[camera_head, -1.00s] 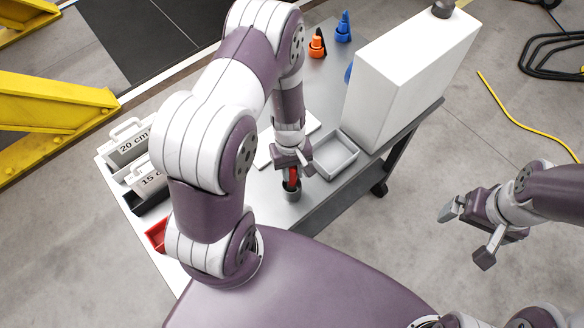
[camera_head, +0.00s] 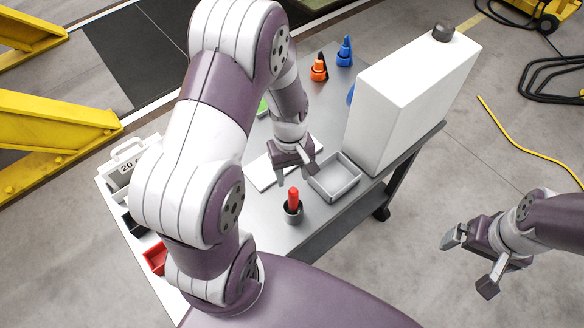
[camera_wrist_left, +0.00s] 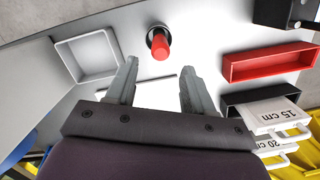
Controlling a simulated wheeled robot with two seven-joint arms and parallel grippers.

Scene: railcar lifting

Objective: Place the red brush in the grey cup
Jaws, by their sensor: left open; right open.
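The red brush (camera_head: 294,195) stands upright in the dark grey cup (camera_head: 292,214) near the front edge of the metal cart top. In the left wrist view the brush (camera_wrist_left: 161,47) shows its red end, with the cup's rim (camera_wrist_left: 152,33) around it. My left gripper (camera_head: 296,176) is open and empty, behind and above the brush, apart from it. In the left wrist view its two fingers (camera_wrist_left: 158,85) are spread, with the brush beyond their tips. My right gripper (camera_head: 467,265) is open and empty, out over the floor to the right of the cart.
A grey tray (camera_head: 335,179) lies right of the cup, beside a tall white canister (camera_head: 412,95). Orange (camera_head: 318,70) and blue (camera_head: 344,53) items stand at the back. A red bin (camera_head: 154,258) and labelled white boxes (camera_head: 124,170) are at left.

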